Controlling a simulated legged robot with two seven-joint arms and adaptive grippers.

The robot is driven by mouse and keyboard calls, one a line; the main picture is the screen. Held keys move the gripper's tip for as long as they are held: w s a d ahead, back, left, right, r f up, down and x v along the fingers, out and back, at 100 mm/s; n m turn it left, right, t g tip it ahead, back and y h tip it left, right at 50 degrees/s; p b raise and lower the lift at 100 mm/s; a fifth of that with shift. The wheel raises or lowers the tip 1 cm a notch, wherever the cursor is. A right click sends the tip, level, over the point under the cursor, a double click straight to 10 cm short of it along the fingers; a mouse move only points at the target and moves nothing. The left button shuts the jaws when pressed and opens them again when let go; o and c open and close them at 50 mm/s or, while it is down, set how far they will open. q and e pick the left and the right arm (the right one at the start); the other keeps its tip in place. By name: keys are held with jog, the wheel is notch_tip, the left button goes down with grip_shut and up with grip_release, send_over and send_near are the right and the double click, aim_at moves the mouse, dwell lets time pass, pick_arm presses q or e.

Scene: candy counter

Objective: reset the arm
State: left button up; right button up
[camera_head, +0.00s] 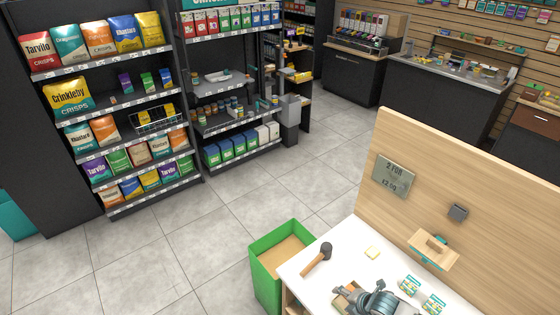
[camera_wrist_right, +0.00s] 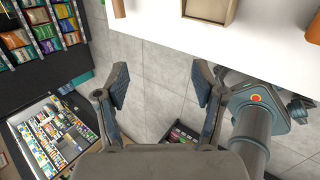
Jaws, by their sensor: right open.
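My right gripper (camera_head: 374,300) shows at the bottom of the head view, in front of the white counter (camera_head: 318,275). In the right wrist view its two dark finger pads stand wide apart, with the gripper (camera_wrist_right: 161,88) open and empty. Grey floor tiles and the white counter edge (camera_wrist_right: 260,35) show beyond the fingers. My left gripper is in neither view.
A wooden panel (camera_head: 440,150) rises behind. Crisps shelves (camera_head: 110,70) stand left; the floor between is clear.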

jog(key=s+a+m, duration=0.8)
jog(key=s+a, duration=0.1)
jog(key=a, duration=0.4)
jog(key=s+d+f+m+g+h, duration=0.2)
jog(key=s+d+m+h, duration=0.2)
jog(key=s+d+m, duration=1.05)
jog(key=s+a+f+m+g+b, duration=0.1)
jog(key=s+f+b, duration=0.15)
jog(key=f, duration=1.45)
jog(key=s+a+f+m+g+b, duration=0.1)
jog(key=f+b, duration=0.2)
jog(key=f, duration=1.3)
pick_arm(q)
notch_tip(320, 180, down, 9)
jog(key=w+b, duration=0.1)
jog(key=b, duration=0.2)
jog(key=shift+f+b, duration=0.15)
jog(key=shift+b, duration=0.25)
pick_arm(e)
jog(key=s+d+f, duration=0.3)
jog(key=s+f, duration=1.3)
jog(key=f, duration=0.1)
jog(key=shift+f+g, duration=0.4)
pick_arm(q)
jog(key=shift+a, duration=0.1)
pick_arm(e)
jog(key=shift+s+n, duration=0.1)
jog(key=shift+n, duration=0.15)
